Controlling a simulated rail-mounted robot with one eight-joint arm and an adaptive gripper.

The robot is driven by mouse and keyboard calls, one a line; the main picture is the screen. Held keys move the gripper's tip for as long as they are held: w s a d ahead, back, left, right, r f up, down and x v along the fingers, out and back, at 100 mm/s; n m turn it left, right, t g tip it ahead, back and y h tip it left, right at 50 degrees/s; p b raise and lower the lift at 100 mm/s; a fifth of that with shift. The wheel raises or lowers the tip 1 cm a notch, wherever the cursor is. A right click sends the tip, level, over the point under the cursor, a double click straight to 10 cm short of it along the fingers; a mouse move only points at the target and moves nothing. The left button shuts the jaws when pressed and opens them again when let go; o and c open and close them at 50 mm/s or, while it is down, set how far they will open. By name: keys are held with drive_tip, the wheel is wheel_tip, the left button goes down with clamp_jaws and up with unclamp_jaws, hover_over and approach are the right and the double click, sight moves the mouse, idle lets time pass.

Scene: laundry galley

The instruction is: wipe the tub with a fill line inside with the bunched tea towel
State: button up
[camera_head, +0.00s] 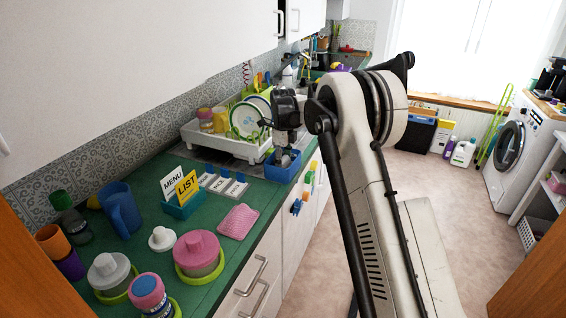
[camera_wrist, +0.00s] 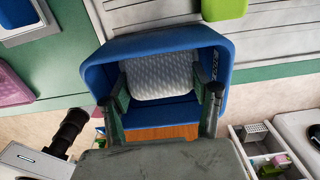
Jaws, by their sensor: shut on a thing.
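The blue tub (camera_head: 283,172) stands at the front edge of the green counter, before the dish rack. In the wrist view the tub (camera_wrist: 150,43) is seen from above, with small dark marks on its inner right wall. The bunched tea towel (camera_wrist: 160,78), pale grey and textured, is between the fingers of my gripper (camera_wrist: 160,84). My gripper is shut on it and holds it within the tub's opening. In the head view my gripper (camera_head: 285,153) reaches down into the tub. Whether the towel touches the tub floor is hidden.
A white dish rack (camera_head: 215,140) with plates stands behind the tub. Lidded pots and cups fill the near counter. The floor (camera_head: 412,180) at right is clear.

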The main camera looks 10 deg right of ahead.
drive_tip(key=shift+f, duration=0.35)
drive_tip(key=shift+s+a+b, duration=0.1)
drive_tip(key=shift+s+b, duration=0.1)
drive_tip(key=shift+b, duration=0.1)
drive_tip(key=shift+s+a+r, duration=0.15)
drive_tip(key=shift+s, duration=0.05)
drive_tip(key=shift+w, duration=0.1)
drive_tip(key=shift+w+d, duration=0.55)
drive_tip(key=shift+w, duration=0.1)
drive_tip(key=shift+s+a+b, duration=0.1)
drive_tip(key=shift+s+b, duration=0.05)
drive_tip(key=shift+b, duration=0.15)
drive_tip(key=shift+s+a, duration=0.45)
drive_tip(key=shift+s, duration=0.15)
